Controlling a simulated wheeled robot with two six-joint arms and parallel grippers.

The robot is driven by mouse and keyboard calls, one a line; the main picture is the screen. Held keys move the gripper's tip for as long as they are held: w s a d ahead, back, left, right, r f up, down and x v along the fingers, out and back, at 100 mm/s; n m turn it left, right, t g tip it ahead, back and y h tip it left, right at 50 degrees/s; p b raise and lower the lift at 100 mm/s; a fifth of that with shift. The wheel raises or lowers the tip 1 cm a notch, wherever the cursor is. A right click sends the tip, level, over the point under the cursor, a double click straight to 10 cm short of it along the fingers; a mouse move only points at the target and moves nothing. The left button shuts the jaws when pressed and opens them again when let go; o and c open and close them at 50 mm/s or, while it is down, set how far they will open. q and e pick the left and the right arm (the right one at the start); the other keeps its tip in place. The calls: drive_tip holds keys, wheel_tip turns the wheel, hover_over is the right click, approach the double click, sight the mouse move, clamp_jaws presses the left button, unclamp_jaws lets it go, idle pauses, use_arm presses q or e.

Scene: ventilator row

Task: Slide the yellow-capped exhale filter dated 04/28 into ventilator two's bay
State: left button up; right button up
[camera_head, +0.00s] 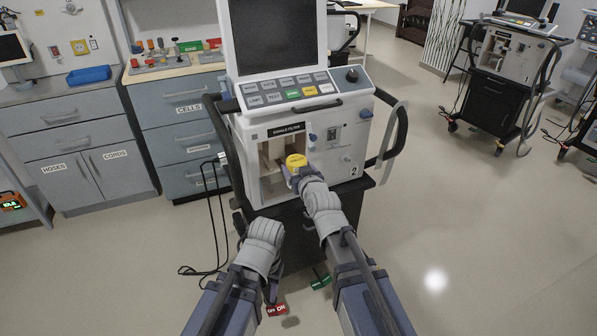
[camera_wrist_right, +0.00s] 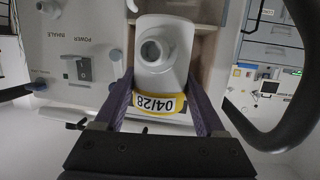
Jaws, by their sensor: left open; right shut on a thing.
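The exhale filter has a yellow cap (camera_head: 297,160) and a white body with a round port (camera_wrist_right: 160,70). Its yellow band reads 04/28, upside down in the right wrist view. My right gripper (camera_wrist_right: 160,108) is shut on it, with one dark finger on each side. It holds the filter in front of the open bay (camera_head: 268,180) of ventilator two (camera_head: 350,125), at the bay's right side. The head view does not show clearly how far the filter is inside. My left gripper (camera_head: 264,235) is open, low in front of the ventilator; its fingertips are hard to see.
Black side handles (camera_head: 398,135) flank the ventilator, and a cable hangs at its left. Grey drawer cabinets (camera_head: 185,130) stand at the left. Another ventilator (camera_head: 508,60) stands at the back right. Red and green pedals lie below.

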drive_tip(key=x, duration=0.3)
drive_tip(key=a+r+x, duration=0.1)
drive_tip(key=x, duration=0.3)
drive_tip(key=b+x, duration=0.1)
drive_tip(key=x, duration=0.2)
drive_tip(key=shift+w+a+r, duration=0.25)
drive_tip(key=shift+w+a, duration=0.1)
drive_tip(key=shift+a, duration=0.05)
drive_tip(key=shift+f, duration=0.15)
idle(0.9)
drive_tip(key=o, duration=1.3)
